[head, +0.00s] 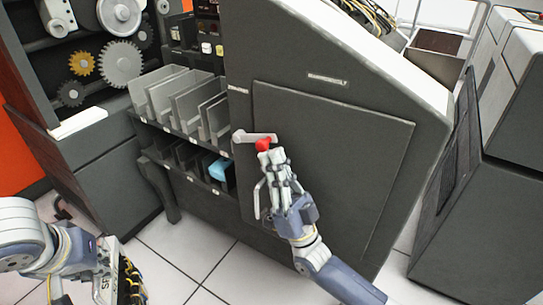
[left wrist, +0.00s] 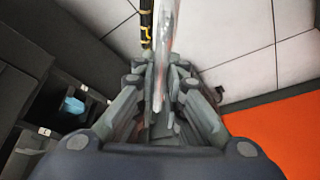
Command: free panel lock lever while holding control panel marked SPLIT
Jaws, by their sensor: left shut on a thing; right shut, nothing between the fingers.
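The control panel (head: 103,283), with only part of its lettering readable, is at the lower left, seen nearly edge-on with wires behind it. My left gripper (head: 84,262) is shut on it. In the left wrist view the fingers (left wrist: 163,90) close on the panel's thin pale edge (left wrist: 167,45). The lock lever (head: 252,138) is a grey bar with a red knob (head: 263,145), lying roughly level at the upper left edge of a large dark door panel (head: 340,150). My right gripper (head: 272,168) is shut and empty, its fingertips just below the knob. I cannot tell whether they touch it.
Card slots with grey dividers (head: 175,97) and a blue block (head: 221,172) are left of the lever. Gears (head: 122,62) are at the upper left. A dark cabinet (head: 480,210) stands at the right. Tiled floor (head: 205,255) is open below.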

